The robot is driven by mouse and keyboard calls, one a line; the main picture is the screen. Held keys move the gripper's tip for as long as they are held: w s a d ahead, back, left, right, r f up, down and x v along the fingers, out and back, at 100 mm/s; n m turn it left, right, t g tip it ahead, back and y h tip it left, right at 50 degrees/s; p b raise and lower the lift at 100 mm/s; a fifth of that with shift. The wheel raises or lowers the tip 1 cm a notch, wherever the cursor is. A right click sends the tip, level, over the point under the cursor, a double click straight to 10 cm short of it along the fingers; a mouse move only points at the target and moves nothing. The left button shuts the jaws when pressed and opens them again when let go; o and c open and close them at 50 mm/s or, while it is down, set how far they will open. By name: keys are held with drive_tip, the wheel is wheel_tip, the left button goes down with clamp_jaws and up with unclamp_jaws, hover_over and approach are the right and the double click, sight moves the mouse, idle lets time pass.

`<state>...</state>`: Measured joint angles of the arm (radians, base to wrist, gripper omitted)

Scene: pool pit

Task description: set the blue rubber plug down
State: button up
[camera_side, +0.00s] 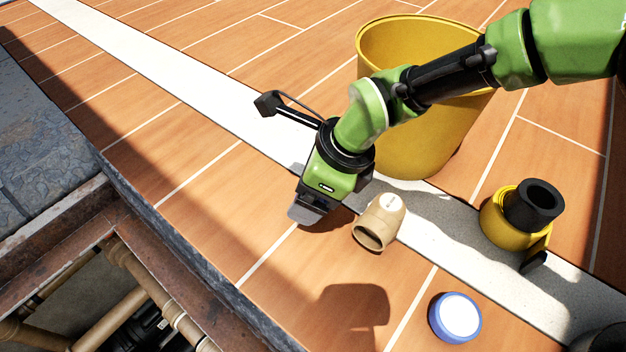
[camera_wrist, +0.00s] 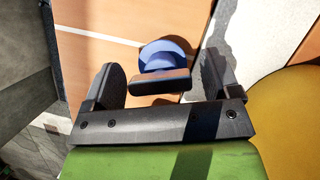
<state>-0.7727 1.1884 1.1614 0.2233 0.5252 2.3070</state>
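My gripper (camera_side: 304,212) points down above the tiles near the pit edge. In the wrist view its two dark fingers (camera_wrist: 162,80) stand wide apart. A rounded blue piece, which looks like the blue rubber plug (camera_wrist: 168,52), shows between and past the fingertips. A dark bar (camera_wrist: 160,84) crosses in front and hides its lower part. In the side view no blue shows at the gripper. A blue-rimmed disc with a white face (camera_side: 457,317) lies on the tiles at lower right, apart from the gripper.
A tan pipe elbow (camera_side: 380,222) lies just right of my gripper. A yellow bucket (camera_side: 415,140) stands behind it. A black ring piece (camera_side: 536,204) sits in a yellow one at right. The open pit with pipes (camera_side: 110,320) is at lower left.

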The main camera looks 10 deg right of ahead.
drive_tip(key=shift+r, duration=0.15)
drive_tip(key=s+d+r+n+t, duration=0.15)
drive_tip(key=d+r+n, duration=0.25)
drive_tip(key=d+r, duration=0.65)
drive_tip(key=s+d+r+n+t, duration=0.1)
drive_tip(key=s+d+r+n, duration=0.15)
drive_tip(key=d+r, duration=0.85)
drive_tip(key=s+d+r+n+t+h, duration=0.1)
drive_tip(key=s+d+r+n, duration=0.1)
drive_tip(key=s+d+n, duration=0.3)
drive_tip(key=s+d+r+n+t+h, duration=0.1)
drive_tip(key=s+d+r+n+t, duration=0.1)
drive_tip(key=s+d+n, duration=0.3)
drive_tip(key=s+n, duration=0.2)
drive_tip(key=s, duration=0.1)
drive_tip(key=shift+s+d+r, duration=0.15)
drive_tip(key=shift+s+r, duration=0.05)
drive_tip(key=shift+r, duration=0.2)
